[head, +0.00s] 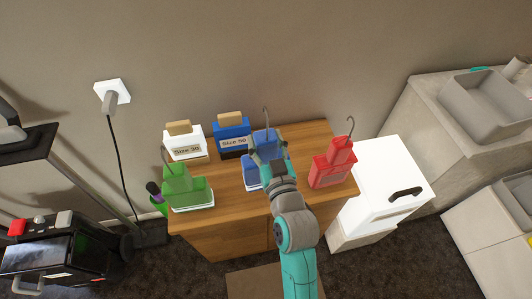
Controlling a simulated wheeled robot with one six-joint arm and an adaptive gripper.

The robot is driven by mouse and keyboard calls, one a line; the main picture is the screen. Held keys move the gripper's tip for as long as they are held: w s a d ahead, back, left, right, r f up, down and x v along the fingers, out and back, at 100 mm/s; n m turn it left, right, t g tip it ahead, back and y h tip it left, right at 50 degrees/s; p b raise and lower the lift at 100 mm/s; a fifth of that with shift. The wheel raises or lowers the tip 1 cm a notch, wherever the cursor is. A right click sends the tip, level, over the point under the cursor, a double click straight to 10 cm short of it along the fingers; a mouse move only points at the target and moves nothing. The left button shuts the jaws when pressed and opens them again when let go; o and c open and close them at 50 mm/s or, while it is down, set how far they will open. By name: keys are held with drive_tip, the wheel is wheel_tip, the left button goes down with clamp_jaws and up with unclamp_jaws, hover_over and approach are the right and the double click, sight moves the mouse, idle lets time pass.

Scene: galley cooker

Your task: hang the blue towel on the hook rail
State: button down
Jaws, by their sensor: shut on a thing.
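My gripper (268,153) is over the middle of the wooden cabinet top, shut on a blue stepped piece (265,139) with a thin metal hook rising from it. My gripper and arm hide part of this piece. Its lower blue part shows at the left of my gripper, close to a white base; I cannot tell whether it touches the base. I see nothing that is clearly a cloth towel, and no hook rail is visible in the head view.
A similar green piece (187,190) stands left and a red one (333,167) right, both hooked. White "Size 30" (190,136) and blue "Size 50" (232,129) boxes stand at the back. A white box (372,190) adjoins the cabinet (222,182). A cord hangs at left.

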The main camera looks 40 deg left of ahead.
sight(266, 110)
wheel_tip(266, 110, up, 10)
drive_tip(key=shift+r, duration=0.1)
idle(0.4)
